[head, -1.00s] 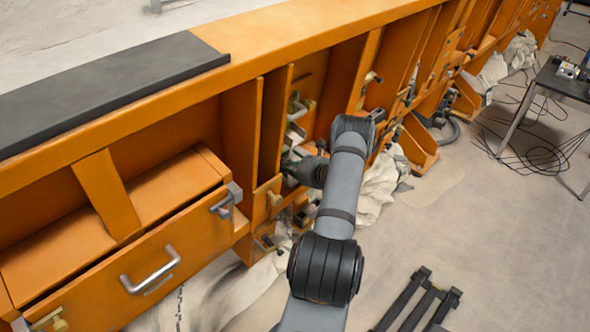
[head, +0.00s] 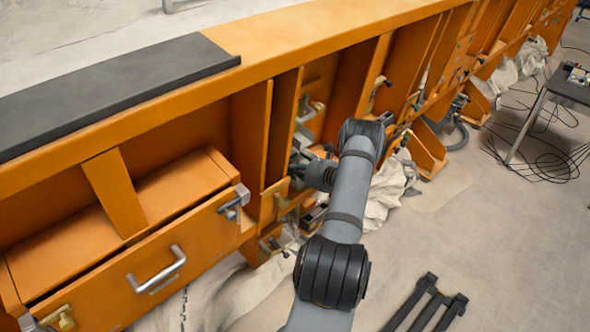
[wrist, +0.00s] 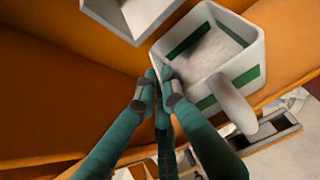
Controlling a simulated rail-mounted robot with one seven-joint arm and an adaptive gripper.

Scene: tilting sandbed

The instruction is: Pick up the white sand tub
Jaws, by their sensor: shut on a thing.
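The white sand tub (wrist: 238,76) shows at the upper right of the wrist view. It is a square open tub with green bands and a pale handle (wrist: 262,130), and there is pale sand inside. My gripper (wrist: 160,74) has its green fingers shut on the tub's left edge. In the head view my gripper (head: 302,172) reaches into an orange bay; the tub there is mostly hidden and I cannot pick it out clearly.
Another white container (wrist: 132,18) is close by at the top of the wrist view. Orange upright panels (head: 285,125) stand on both sides of the bay. A drawer (head: 150,270) is at lower left. Open floor (head: 455,225) lies to the right.

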